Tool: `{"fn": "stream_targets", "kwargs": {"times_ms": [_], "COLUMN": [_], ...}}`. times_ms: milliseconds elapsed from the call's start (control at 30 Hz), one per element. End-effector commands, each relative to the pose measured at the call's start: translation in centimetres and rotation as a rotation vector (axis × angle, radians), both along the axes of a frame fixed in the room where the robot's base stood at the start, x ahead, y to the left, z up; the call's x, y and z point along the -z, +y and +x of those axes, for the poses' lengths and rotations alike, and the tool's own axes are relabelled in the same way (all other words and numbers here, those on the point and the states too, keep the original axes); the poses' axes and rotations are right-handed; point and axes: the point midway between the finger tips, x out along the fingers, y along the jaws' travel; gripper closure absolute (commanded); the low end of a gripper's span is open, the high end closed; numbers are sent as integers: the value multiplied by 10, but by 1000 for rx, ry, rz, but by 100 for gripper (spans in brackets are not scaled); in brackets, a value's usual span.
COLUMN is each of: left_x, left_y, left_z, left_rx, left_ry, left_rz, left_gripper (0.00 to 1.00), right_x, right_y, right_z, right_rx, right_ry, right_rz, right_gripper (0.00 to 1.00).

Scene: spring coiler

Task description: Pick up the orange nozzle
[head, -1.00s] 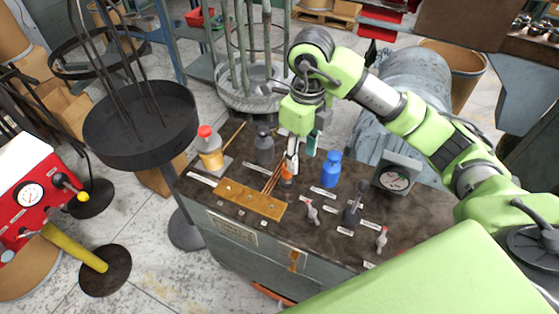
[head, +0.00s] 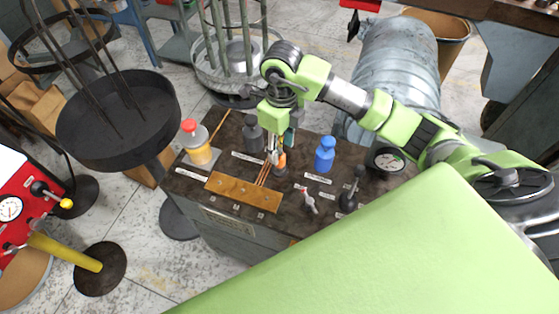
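The orange nozzle (head: 281,161) is a small orange piece with a dark part, on the dark top of the bench, left of the blue bottle (head: 325,154). My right gripper (head: 277,154) reaches down over it from above. Its fingers are at the nozzle and partly hide it. The fingers are too small to show whether they are closed on it or only around it. The nozzle looks to be still at bench height. My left gripper is out of view.
On the bench (head: 228,217) stand a red-capped bottle (head: 197,145), a dark grey bottle (head: 253,135), a brown plate (head: 243,192), copper rods (head: 265,173), small levers and a gauge (head: 387,160). A green part of mine covers the lower right.

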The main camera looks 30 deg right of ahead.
Motion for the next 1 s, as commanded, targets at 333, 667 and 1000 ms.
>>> {"fn": "stream_targets", "kwargs": {"times_ms": [333, 667, 1000], "left_x": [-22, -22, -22], "left_y": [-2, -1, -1], "left_z": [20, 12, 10], "left_rx": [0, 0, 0], "left_ry": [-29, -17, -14], "left_rz": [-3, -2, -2], "left_gripper": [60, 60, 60], "right_x": [40, 54, 53], "right_y": [4, 3, 3], "right_z": [-2, -1, 0], "right_rx": [1, -1, -1], "right_ry": [4, 0, -2], "right_rz": [2, -1, 1], "right_gripper": [60, 60, 100]}}
